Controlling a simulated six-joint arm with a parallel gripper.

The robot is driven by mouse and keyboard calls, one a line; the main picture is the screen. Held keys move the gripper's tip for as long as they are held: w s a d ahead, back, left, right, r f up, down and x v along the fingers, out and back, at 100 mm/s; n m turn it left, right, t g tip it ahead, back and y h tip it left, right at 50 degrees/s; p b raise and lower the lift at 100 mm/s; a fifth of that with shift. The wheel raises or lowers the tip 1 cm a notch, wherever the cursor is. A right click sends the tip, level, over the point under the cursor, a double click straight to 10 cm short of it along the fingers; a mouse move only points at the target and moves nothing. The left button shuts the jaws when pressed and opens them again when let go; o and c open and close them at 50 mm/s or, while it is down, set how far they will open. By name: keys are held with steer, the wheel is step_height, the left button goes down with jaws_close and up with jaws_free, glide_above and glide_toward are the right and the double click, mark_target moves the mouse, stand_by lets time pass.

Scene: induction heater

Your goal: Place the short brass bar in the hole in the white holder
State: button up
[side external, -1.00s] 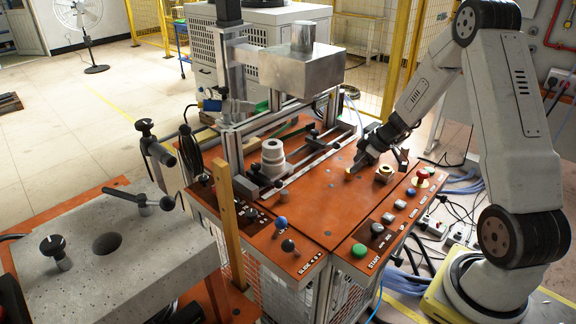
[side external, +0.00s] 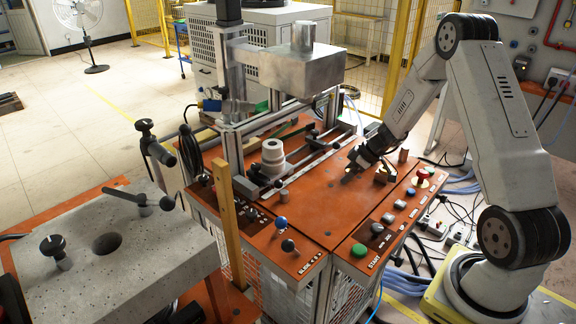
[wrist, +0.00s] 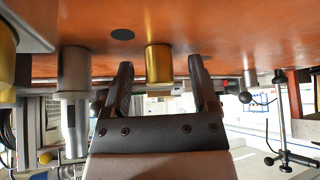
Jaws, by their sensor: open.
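The short brass bar (wrist: 159,63) stands on the orange table top, which appears upside down along the top of the wrist view. My gripper (wrist: 160,78) is open, with one finger on each side of the bar and a visible gap to both. In the side view my gripper (side external: 351,172) is low over the table and mostly hides the bar. The white holder (side external: 272,160) stands upright on the left part of the table, well apart from my gripper.
A brass nut-like piece (side external: 381,176) and a dark block (side external: 403,155) stand just right of my gripper. A metal press head (side external: 300,66) and rails stand behind and over the holder. Buttons line the front panel (side external: 375,230). Table between holder and gripper is largely clear.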

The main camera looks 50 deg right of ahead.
jaws_close()
steer(key=shift+r, duration=0.15)
steer(key=shift+r, duration=0.8)
steer(key=s+a+r, duration=0.2)
steer(key=s+r, duration=0.3)
steer(key=s, duration=0.1)
steer(key=s+a+r, duration=0.3)
steer(key=s+r, duration=0.3)
steer(key=shift+s+a, duration=0.35)
steer(key=shift+w+a, duration=0.1)
